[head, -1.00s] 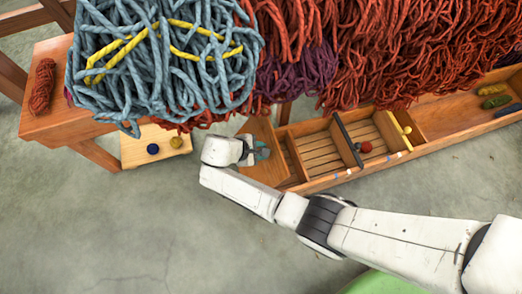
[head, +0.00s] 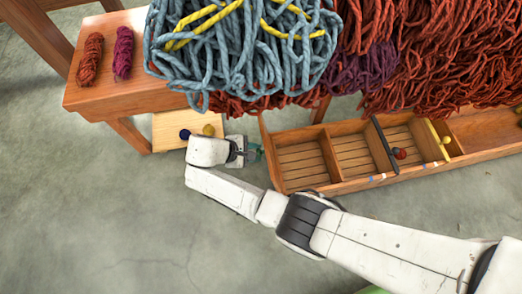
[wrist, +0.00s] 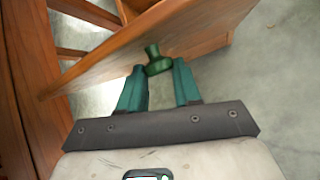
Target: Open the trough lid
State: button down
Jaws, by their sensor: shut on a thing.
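The wooden trough (head: 330,187) lies on the floor under the hanging wool, with its left compartment uncovered. Its lid (head: 266,150) shows nearly edge-on at the trough's left end. In the wrist view the lid (wrist: 185,28) is a tilted wooden panel with a green knob (wrist: 153,50) on its face. My gripper (head: 257,151) is left of the trough, beside the lid. In the wrist view my gripper (wrist: 160,70) has its teal fingers either side of the knob, shut on it. The knob is mostly hidden in the head view.
A wooden bench (head: 110,98) holding a rust skein (head: 90,58) and a purple skein (head: 123,52) stands upper left. A pale board (head: 165,132) with blue and yellow balls lies behind my gripper. Blue-grey wool (head: 240,50) hangs above. The floor at left is clear.

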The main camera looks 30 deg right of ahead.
jog(key=shift+s+a+f, duration=0.3)
jog(key=shift+a+f, duration=0.1)
jog(key=shift+f, duration=0.3)
jog(key=c, duration=0.8)
grip_release()
jog(key=shift+r, duration=0.15)
jog(key=shift+w, duration=0.15)
jog(key=shift+r, duration=0.15)
jog(key=p+v, duration=0.2)
jog(key=v, duration=0.8)
jog(key=shift+a+r, duration=0.2)
jog(key=shift+a, duration=0.1)
